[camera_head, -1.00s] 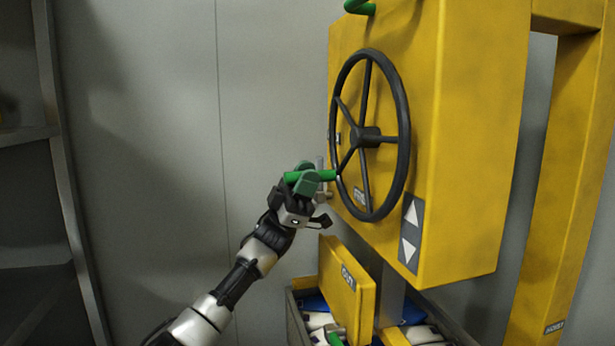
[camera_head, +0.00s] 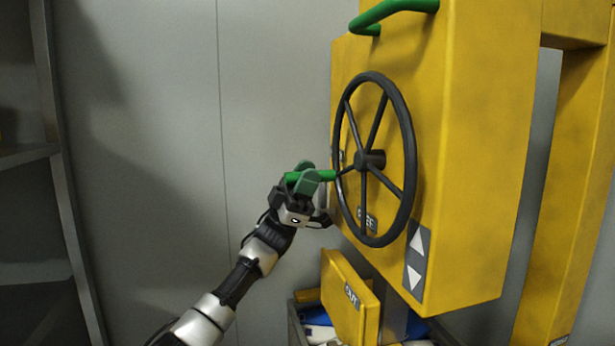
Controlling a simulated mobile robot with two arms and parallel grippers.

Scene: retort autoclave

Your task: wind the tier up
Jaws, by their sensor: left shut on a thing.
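The black spoked handwheel (camera_head: 407,135) stands on the face of a yellow hoist box (camera_head: 470,130). A green crank handle (camera_head: 325,175) sticks out from the wheel's left rim. My left gripper (camera_head: 306,178) is shut on this green handle, left of the wheel's hub. The fingers cover part of the handle. A panel with an up and a down arrow (camera_head: 416,262) is on the box, right of and below the wheel. My right gripper does not show.
A green bar handle (camera_head: 398,9) is at the top of the box. A smaller yellow block (camera_head: 347,300) with a partly readable label hangs below it, over a bin holding blue and white items. A grey shelf rack (camera_head: 30,153) stands at far left. Wall space between is clear.

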